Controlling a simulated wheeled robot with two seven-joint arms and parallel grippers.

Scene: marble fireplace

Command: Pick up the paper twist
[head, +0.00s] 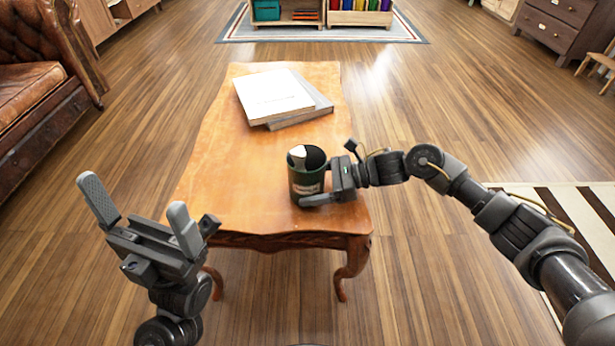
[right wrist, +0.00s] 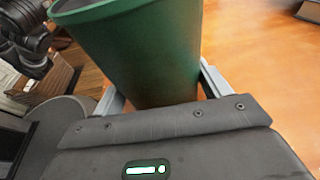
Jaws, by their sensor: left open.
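A pale, pointed paper twist (head: 298,153) pokes up at the left inside the rim of a dark green cup (head: 305,183). Its lower part is hidden in the cup. My right gripper (head: 322,196) reaches in from the right, with one finger in front of the cup and the other hidden behind it. In the right wrist view the green cup (right wrist: 150,55) fills the gap between both fingers, which look pressed to its sides. I cannot tell whether the cup touches the table. My left gripper (head: 138,208) is open and empty, left of the table's near end.
The wooden table (head: 215,170) carries a white book (head: 273,95) on a grey one (head: 318,108) at its far part. Its left and middle surface is clear. A brown leather sofa (head: 35,90) stands at the left. A striped rug (head: 588,205) lies at the right.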

